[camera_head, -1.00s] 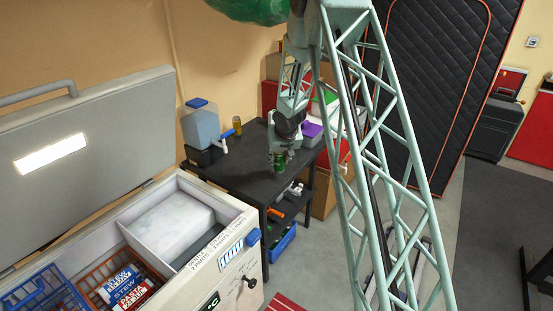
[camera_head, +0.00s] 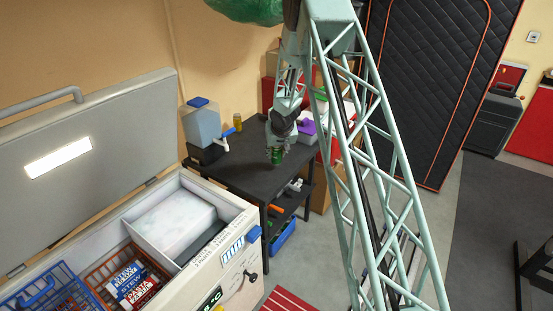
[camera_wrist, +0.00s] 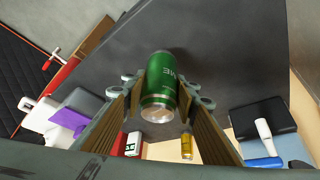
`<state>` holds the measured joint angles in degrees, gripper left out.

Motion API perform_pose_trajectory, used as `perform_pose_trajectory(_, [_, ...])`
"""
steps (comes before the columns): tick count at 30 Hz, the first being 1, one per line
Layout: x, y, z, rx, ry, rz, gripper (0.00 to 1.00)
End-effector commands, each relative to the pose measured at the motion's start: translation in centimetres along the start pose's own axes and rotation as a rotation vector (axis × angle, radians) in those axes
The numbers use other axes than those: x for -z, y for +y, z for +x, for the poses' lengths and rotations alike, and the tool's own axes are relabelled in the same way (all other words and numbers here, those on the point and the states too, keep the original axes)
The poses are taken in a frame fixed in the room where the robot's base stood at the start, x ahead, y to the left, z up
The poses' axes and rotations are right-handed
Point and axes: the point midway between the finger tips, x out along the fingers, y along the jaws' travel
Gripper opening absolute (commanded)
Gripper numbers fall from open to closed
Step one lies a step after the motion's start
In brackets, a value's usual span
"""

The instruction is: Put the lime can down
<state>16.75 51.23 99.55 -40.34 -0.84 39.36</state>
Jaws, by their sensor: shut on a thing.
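The lime can (camera_wrist: 160,85) is green with white lettering and a silver end. My gripper (camera_wrist: 160,97) is shut on it, with a finger on each side of the can in the wrist view. In the head view the green can (camera_head: 276,156) hangs from my gripper (camera_head: 277,140) over the dark table (camera_head: 245,177). I cannot tell whether the can's base touches the tabletop.
A blue water container (camera_head: 201,126) with a tap and a yellow can (camera_head: 238,122) stand at the table's back left. A purple-lidded box (camera_head: 306,130) is at the right. The open chest freezer (camera_head: 240,215) is in front. The table's front is clear.

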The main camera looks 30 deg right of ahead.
Motion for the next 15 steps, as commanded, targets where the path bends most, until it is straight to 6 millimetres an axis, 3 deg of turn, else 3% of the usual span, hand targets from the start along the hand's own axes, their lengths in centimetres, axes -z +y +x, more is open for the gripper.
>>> perform_pose_trajectory(15, [-0.4,0.0,0.67,0.0,0.0,0.0,0.14])
